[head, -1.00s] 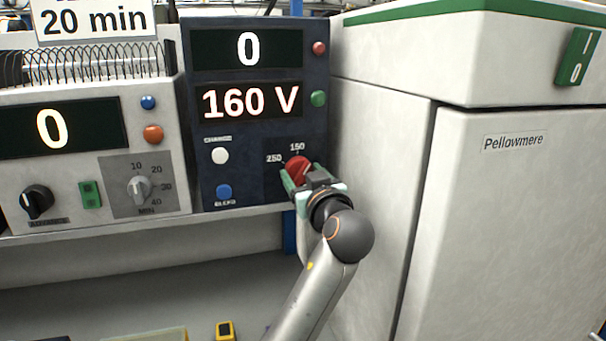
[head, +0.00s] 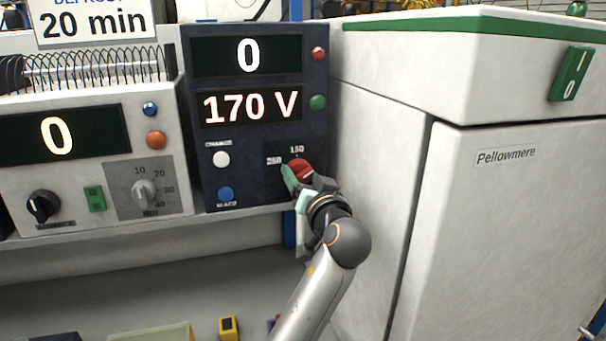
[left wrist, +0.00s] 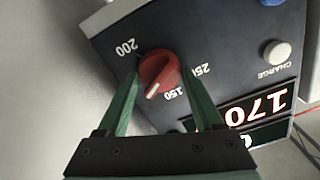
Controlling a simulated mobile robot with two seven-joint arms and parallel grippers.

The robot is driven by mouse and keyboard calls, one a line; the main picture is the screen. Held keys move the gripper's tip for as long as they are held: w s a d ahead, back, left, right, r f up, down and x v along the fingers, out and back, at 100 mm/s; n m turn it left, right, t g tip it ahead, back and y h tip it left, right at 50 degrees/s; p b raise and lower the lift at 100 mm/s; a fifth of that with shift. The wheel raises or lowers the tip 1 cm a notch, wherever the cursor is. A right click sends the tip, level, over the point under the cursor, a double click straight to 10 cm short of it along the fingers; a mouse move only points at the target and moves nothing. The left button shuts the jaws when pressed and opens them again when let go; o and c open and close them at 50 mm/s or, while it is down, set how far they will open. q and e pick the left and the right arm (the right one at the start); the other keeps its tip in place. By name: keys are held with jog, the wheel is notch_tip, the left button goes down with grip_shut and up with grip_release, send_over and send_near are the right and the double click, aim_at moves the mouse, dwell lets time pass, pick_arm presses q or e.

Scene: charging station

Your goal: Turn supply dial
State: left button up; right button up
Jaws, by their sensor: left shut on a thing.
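The supply dial (head: 299,168) is a red knob low on the dark blue supply panel (head: 260,144). In the left wrist view the red dial (left wrist: 158,72) shows a white pointer mark close to the 150 label; 200 and 250 are also printed around it. The panel's lower display (head: 250,106) reads 170 V and the upper display (head: 248,56) reads 0. My left gripper (head: 297,178) has its green fingers on either side of the dial and is shut on it, rolled at an angle. It partly hides the dial in the head view. My right gripper is out of view.
A white cabinet (head: 480,220) marked Pellowmere stands close on the right. A grey unit (head: 75,180) with a black knob and a minute dial stands on the left. A white button (head: 220,159) and a blue button (head: 225,193) sit left of the dial.

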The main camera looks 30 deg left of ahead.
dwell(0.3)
pick_arm(q)
jog(key=o, duration=1.4)
jog(key=shift+c, duration=0.2)
